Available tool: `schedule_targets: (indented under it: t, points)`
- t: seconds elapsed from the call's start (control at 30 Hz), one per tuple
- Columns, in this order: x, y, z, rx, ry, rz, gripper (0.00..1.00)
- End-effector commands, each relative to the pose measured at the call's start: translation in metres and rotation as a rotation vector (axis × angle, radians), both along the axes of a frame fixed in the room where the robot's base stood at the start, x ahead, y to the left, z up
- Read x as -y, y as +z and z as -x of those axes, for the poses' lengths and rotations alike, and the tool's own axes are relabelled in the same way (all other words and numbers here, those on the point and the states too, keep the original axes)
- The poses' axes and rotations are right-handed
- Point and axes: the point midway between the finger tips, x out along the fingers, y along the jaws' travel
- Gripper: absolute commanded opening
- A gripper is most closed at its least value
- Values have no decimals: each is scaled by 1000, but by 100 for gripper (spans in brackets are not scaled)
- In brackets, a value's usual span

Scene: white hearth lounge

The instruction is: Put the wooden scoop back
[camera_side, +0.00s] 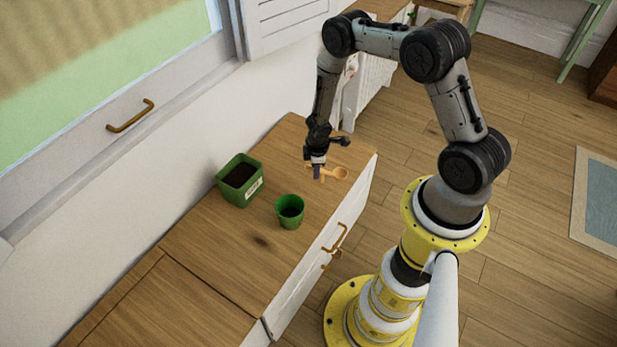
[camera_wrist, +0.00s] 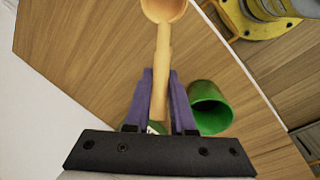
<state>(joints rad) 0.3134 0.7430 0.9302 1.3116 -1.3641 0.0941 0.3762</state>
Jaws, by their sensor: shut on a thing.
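The wooden scoop (camera_side: 340,173) is light orange wood with a round bowl and a straight handle. My gripper (camera_side: 317,172) is shut on its handle, above the far right part of the wooden cabinet top in the side view. In the wrist view the scoop (camera_wrist: 163,38) points away from my gripper (camera_wrist: 162,100), with the handle between the two purple fingers and the bowl at the top edge. I cannot tell whether the scoop touches the surface. A small green pot (camera_side: 290,211) stands nearby. A square green planter (camera_side: 241,179) with dark soil stands by the wall.
The wooden cabinet top (camera_side: 215,260) is clear toward the front left. Its front has brass handles (camera_side: 335,247). The white wall borders it at the back. In the wrist view the green pot (camera_wrist: 209,108) is just right of my fingers.

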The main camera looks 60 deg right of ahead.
Motion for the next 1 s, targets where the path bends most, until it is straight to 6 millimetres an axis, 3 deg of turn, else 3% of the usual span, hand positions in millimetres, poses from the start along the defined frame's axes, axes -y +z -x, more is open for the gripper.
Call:
schedule_targets:
  t: [0.4,0.67,0.83,1.0]
  points:
    - [11,-36,-28,0,1,0,0]
    - [14,-46,-35,0,1,0,0]
    - [14,-70,-36,-2,1,0,0]
    - [14,-77,-37,2,0,1,0]
